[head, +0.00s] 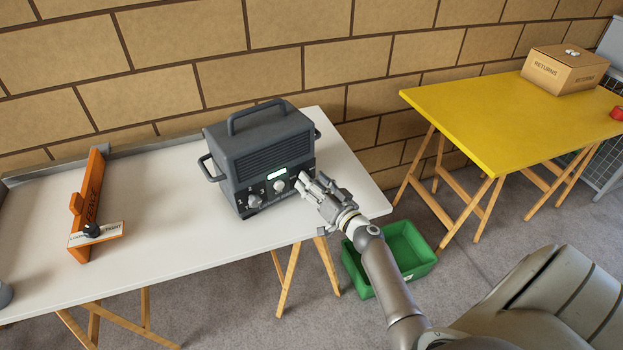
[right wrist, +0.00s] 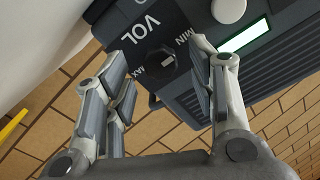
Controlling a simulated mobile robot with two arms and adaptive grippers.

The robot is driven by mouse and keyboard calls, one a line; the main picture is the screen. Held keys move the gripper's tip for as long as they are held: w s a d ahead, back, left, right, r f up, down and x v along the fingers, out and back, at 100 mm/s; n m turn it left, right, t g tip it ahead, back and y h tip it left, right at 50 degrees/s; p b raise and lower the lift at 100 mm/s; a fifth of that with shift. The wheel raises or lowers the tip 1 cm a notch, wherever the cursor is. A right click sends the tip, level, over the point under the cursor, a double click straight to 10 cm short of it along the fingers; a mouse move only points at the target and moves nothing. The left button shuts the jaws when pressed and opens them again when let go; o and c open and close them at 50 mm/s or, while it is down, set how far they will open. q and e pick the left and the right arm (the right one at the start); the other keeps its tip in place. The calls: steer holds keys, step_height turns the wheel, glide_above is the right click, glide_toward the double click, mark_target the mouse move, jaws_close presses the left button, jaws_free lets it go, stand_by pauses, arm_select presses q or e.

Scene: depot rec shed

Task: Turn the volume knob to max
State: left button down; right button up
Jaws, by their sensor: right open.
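A dark grey radio-like unit (head: 259,150) with a top handle stands on the white table (head: 160,250). In the right wrist view, the black volume knob (right wrist: 160,58) sits on its front, with VOL, MIN and MAX printed around it. A short white mark shows on the knob. My right gripper (head: 312,188) is at the right part of the front panel. Its open fingers (right wrist: 163,62) show on either side of the knob; I cannot tell whether they touch it. In the head view the gripper hides the knob. My left gripper is not in view.
A pale knob (head: 279,186) and a lit display (head: 279,174) are left of my gripper. An orange fence-like piece (head: 92,190) lies on the table's left. A green bin (head: 410,245) is on the floor below. A yellow table (head: 480,120) with a cardboard box (head: 562,70) stands right.

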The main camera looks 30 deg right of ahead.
steer(key=shift+w, duration=0.55)
steer(key=c, duration=1)
